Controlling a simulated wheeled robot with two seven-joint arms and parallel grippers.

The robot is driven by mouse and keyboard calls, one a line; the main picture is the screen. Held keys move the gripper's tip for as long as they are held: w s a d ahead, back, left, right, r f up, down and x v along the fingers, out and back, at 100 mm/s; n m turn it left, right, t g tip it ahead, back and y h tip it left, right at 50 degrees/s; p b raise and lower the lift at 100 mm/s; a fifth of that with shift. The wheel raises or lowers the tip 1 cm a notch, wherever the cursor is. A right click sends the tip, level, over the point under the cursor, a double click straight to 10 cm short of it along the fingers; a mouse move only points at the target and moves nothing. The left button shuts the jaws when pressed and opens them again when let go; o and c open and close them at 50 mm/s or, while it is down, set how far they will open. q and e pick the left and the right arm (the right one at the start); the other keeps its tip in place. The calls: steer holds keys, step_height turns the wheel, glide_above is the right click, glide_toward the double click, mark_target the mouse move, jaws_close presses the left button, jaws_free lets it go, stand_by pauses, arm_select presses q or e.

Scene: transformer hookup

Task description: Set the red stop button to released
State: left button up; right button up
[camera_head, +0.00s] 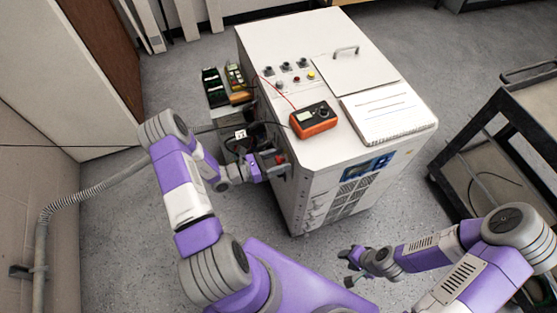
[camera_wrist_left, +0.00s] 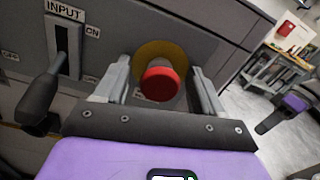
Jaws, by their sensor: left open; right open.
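The red stop button (camera_wrist_left: 160,82) sits on a round yellow backing (camera_wrist_left: 165,58) on the grey side panel of the cabinet. In the left wrist view my left gripper (camera_wrist_left: 162,85) is open, with one finger on each side of the button. I cannot tell whether the fingers touch it. In the head view my left gripper (camera_head: 275,162) is at the cabinet's left side, and a bit of red shows there. My right gripper (camera_head: 352,265) is open and empty, low in front of the cabinet and away from it.
A black-handled INPUT lever (camera_wrist_left: 42,95) stands left of the button, close to the left finger. The white cabinet (camera_head: 290,35) carries an orange meter (camera_head: 314,120) and a notepad (camera_head: 388,112). A dark cart (camera_head: 520,130) stands at the right.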

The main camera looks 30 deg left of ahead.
arm_select(q)
jaws_close()
steer(key=shift+s+a, duration=0.4)
steer(key=shift+s, duration=0.05)
jaws_free()
steer(key=shift+s, duration=0.1)
steer(key=p+v, duration=0.1)
steer(key=v, duration=0.6)
steer(key=shift+s+a, duration=0.15)
steer(key=shift+a, duration=0.1)
stand_by(0.4)
